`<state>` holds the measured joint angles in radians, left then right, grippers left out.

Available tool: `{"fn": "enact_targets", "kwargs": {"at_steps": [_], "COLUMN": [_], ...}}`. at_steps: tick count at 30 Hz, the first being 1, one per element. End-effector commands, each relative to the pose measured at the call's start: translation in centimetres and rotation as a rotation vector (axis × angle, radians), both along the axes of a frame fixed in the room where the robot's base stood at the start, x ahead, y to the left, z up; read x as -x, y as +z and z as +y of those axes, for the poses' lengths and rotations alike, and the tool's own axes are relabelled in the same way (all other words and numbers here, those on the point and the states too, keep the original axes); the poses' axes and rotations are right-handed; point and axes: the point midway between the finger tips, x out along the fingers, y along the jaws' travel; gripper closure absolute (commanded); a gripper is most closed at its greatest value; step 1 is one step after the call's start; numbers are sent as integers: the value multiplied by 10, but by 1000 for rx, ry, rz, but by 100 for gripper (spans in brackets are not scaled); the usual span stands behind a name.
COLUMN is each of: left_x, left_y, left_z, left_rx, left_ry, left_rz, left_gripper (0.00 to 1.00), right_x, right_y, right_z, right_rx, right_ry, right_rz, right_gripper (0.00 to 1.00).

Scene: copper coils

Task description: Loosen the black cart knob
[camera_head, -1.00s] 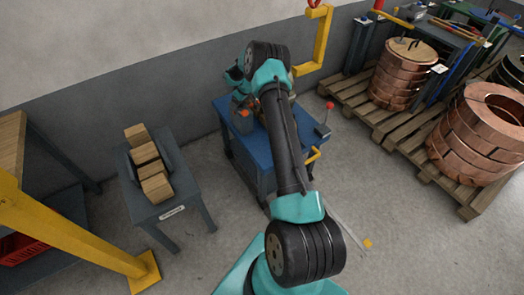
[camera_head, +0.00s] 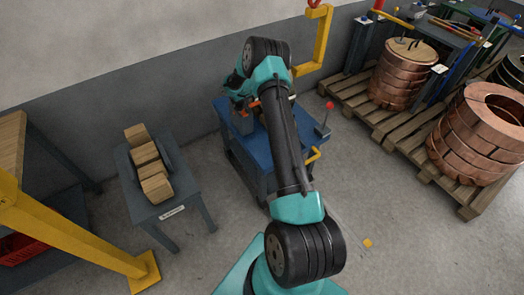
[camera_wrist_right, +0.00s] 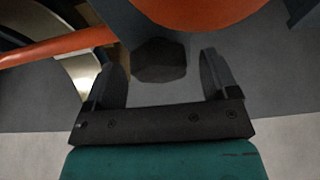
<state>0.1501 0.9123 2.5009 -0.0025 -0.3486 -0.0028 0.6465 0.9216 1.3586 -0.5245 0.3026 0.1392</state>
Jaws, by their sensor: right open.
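The black knob (camera_wrist_right: 158,60) shows in the right wrist view as a dark, faceted block. It lies beyond and between the two fingers of my right gripper (camera_wrist_right: 162,76), which is open. I see a gap between the knob and each finger; contact is not visible. In the head view the blue cart (camera_head: 243,158) stands against the grey wall, and my right arm reaches over it. The arm hides much of the cart's top, and I cannot make out the knob there. My left gripper is in neither view.
Orange curved parts (camera_wrist_right: 205,12) lie close above the knob in the right wrist view. A red-tipped lever (camera_head: 328,106) and a yellow handle (camera_head: 313,155) stick out from the cart. A grey table (camera_head: 190,192) with wooden blocks stands left; copper coils (camera_head: 478,140) stand right.

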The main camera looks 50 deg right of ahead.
Motion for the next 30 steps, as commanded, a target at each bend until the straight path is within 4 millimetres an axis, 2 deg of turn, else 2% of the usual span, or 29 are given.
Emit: {"fn": "enact_targets", "kwargs": {"at_steps": [30], "left_x": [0], "left_y": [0], "left_z": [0], "left_rx": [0], "left_ry": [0], "left_rz": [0], "left_gripper": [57], "right_x": [0], "right_y": [0], "right_z": [1], "right_rx": [0], "right_ry": [-311], "right_rz": [2], "right_gripper": [20]}}
